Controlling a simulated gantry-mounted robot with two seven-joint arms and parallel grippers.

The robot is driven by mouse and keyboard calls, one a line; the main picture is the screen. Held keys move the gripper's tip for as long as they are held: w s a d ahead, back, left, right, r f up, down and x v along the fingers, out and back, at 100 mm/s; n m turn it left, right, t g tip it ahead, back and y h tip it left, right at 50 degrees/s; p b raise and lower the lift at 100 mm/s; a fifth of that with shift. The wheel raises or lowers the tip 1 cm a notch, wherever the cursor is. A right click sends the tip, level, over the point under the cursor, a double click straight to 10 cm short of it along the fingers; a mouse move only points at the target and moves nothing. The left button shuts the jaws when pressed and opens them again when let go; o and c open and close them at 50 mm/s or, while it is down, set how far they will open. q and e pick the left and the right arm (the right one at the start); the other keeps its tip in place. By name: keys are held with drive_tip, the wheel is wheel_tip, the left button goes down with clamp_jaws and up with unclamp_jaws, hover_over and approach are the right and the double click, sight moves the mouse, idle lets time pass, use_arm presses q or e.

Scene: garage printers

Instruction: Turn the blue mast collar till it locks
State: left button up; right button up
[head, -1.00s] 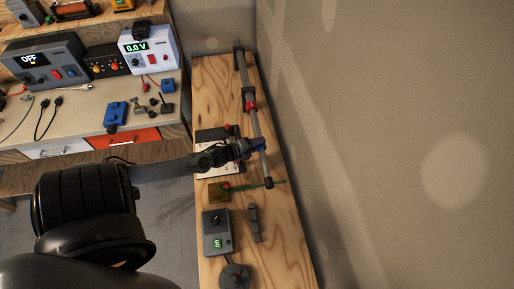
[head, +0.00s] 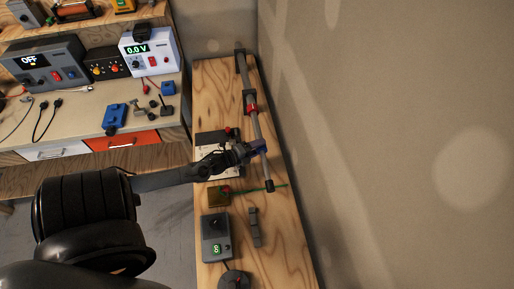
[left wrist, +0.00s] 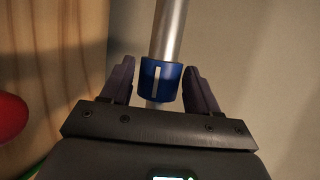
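The blue mast collar (head: 262,146) sits around a thin grey mast (head: 257,125) above the wooden bench. In the left wrist view the collar (left wrist: 169,82) is a blue ring with a white vertical mark on its near side, around the metal mast (left wrist: 169,30). My left gripper (left wrist: 158,68) is open, with one dark finger on each side of the collar and a visible gap to each. In the head view my left gripper (head: 256,149) reaches the collar from the left and partly hides it. My right gripper is not in view.
A red clamp (head: 250,107) is farther up the mast. A bare wall (head: 390,130) is close on the right.

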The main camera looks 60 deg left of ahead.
use_arm(q)
drive_tip(key=shift+o, duration=1)
drive_tip(key=a+v, duration=0.1)
drive_tip(key=v, duration=0.9)
drive_tip(key=shift+s+d, duration=0.35)
drive_tip(key=shift+d, duration=0.15)
drive_tip(key=shift+r, duration=0.15)
